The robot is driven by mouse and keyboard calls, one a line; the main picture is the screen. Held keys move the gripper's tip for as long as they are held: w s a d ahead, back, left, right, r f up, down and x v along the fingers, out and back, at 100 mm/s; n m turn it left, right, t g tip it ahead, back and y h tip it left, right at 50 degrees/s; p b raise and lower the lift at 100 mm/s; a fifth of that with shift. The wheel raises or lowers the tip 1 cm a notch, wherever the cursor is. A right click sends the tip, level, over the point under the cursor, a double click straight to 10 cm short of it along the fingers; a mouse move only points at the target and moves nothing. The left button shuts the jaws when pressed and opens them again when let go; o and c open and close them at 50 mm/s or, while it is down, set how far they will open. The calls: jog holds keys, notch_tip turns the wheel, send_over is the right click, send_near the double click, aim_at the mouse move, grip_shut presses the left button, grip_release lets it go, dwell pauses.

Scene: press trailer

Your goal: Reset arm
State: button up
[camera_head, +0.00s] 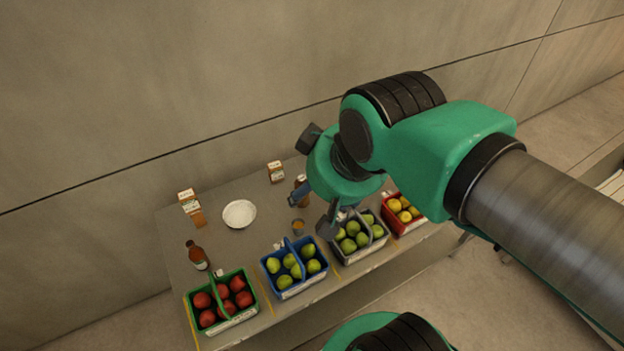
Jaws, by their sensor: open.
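My arm reaches in from the right, its green wrist bent down over the table (232,262). My gripper (310,213) hangs over the table's middle right, partly hidden by the wrist. Its fingers look spread, with nothing seen held between them. A small orange-topped cup (298,227) shows just below and left of the fingers. A brown bottle (301,182) shows behind the gripper, partly covered. I cannot tell whether the fingers touch anything.
Along the front edge stand a green basket of red fruit (254,309), a blue basket of green fruit (290,293), a grey basket of green fruit (362,265) and a red basket of yellow fruit (408,227). A white bowl (239,214), brown bottle (197,256) and cartons (275,172) stand behind. A wall backs the table.

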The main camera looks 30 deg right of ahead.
jog(key=shift+f, duration=0.1)
notch_tip(320, 180, down, 18)
jog(key=b, duration=1.8)
